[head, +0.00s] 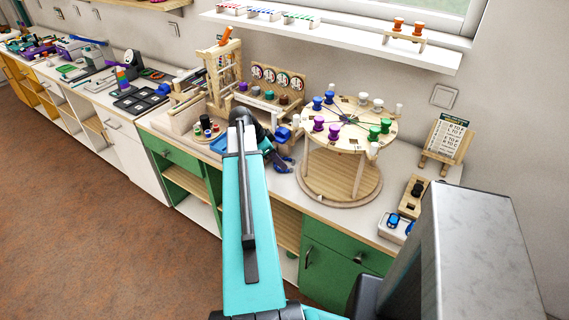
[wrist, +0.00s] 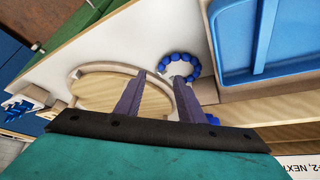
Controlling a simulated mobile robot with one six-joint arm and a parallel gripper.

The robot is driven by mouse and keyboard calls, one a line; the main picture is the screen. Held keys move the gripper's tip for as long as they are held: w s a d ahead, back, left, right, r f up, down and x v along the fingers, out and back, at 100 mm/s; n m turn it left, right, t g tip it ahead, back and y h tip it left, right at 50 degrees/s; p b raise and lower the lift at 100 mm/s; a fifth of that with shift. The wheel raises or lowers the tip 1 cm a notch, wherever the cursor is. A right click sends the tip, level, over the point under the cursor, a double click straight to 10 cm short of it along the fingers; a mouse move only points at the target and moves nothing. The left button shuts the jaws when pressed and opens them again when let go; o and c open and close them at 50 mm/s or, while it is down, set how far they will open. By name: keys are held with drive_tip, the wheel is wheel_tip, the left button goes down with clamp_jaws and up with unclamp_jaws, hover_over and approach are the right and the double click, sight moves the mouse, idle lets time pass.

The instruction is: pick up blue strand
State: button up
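The blue strand (wrist: 180,55) shows in the wrist view as a curved ring of round blue beads on the pale counter. My gripper (wrist: 161,76) is open, with its two purple-grey fingers apart. The right finger's tip overlaps the lower edge of the strand in the picture; I cannot tell whether it touches. The left finger's tip is left of the strand, and nothing is seen held between them. In the head view my gripper (head: 284,165) is low at the counter's front, left of the round wooden stand, and the strand cannot be made out clearly there.
A blue tray (wrist: 225,45) is close on the right in the wrist view. The round wooden stand (head: 340,188) carries several coloured spools. Wooden racks (head: 222,75) stand at the back left. A white shelf (head: 340,38) hangs above.

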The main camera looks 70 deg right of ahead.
drive_tip(key=shift+f, duration=0.1)
idle(0.3)
drive_tip(key=shift+p+x, duration=1)
drive_tip(key=shift+x, duration=1.55)
drive_tip(key=shift+w, duration=0.1)
clamp_jaws()
